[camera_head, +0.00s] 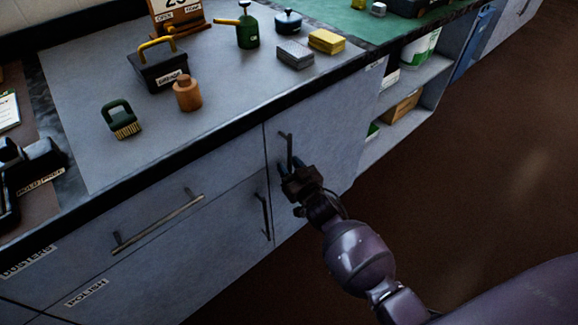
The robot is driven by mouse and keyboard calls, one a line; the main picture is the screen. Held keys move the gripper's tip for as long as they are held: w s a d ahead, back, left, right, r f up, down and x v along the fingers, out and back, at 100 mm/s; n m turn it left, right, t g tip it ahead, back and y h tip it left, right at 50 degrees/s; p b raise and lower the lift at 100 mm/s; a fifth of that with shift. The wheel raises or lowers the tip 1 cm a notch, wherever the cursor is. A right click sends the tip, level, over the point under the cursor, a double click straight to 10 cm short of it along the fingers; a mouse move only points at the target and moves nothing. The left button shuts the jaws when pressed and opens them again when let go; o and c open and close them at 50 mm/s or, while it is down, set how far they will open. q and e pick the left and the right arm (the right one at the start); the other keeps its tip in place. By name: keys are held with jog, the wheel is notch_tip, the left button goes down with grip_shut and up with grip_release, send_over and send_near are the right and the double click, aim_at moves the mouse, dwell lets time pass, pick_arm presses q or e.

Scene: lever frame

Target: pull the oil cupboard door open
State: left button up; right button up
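A grey cupboard door (335,130) under the counter has an upright dark bar handle (287,146) near its left edge. The door looks closed. A small label (376,63) at its top right is too small to read, so I cannot confirm that it says oil. My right gripper (290,166) is at the lower part of this handle. Its fingers look apart, one on each side of the bar, and I cannot tell whether they touch it. The gripper partly hides the handle's lower end. My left gripper is not in view.
To the left are a polish cupboard (180,265) with an upright handle (264,216) and a drawer with a long handle (158,222). Open shelves (412,85) stand to the right. The counter (215,110) holds several items. The brown floor (470,180) looks clear.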

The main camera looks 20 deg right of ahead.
grip_shut()
dwell(0.4)
